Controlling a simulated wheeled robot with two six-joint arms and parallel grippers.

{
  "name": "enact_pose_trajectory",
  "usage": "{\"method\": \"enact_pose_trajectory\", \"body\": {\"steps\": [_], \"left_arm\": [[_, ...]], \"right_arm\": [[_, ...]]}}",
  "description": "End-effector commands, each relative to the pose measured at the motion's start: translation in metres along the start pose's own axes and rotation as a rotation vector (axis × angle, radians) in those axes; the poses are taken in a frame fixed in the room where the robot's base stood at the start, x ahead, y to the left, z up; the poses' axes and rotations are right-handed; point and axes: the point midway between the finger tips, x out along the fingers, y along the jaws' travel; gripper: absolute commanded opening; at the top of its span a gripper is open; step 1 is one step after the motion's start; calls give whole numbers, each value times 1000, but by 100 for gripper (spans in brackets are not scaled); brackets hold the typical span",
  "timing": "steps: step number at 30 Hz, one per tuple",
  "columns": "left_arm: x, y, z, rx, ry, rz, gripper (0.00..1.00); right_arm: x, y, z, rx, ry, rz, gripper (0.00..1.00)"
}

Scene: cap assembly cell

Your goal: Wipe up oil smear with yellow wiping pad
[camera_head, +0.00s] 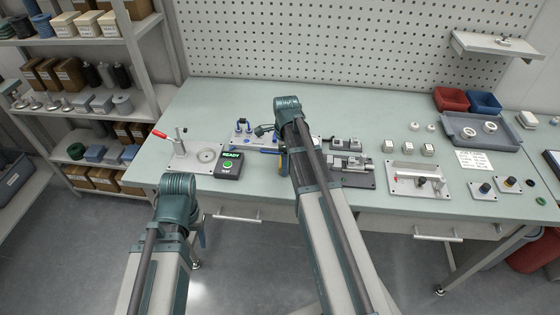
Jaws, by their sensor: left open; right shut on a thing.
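My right arm (309,165) reaches over the middle of the table, with its elbow near the back. Its gripper fingers are hidden, so what they hold does not show. A small yellow sliver (284,164) shows at the left edge of this arm. I cannot tell whether it is the yellow wiping pad. No oil smear can be made out; part of the tabletop (345,105) is covered by the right arm. My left arm (176,203) stands in front of the table's front edge, at the left. Its gripper fingers are hidden too.
A red-handled clamp fixture (190,155) and a box with a green READY screen (229,164) stand left of my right arm. Grey fixtures (350,170), a silver fixture plate (418,181) and a grey tray (463,135) stand to its right. The table's back strip is mostly clear.

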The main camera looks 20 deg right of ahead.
Motion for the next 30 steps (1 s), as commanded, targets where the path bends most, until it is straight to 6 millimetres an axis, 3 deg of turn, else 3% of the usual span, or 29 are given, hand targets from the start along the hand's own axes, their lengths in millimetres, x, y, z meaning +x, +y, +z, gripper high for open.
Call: {"method": "enact_pose_trajectory", "body": {"steps": [4,14,24,30], "left_arm": [[2,0,0,0,0,0,53],[2,0,0,0,0,0,53],[0,0,0,0,0,0,53],[0,0,0,0,0,0,53]], "right_arm": [[2,1,-13,3,5,1,32],[2,1,-20,4,8,1,32],[0,3,-46,4,6,1,32],[0,3,-47,2,5,1,32]]}}
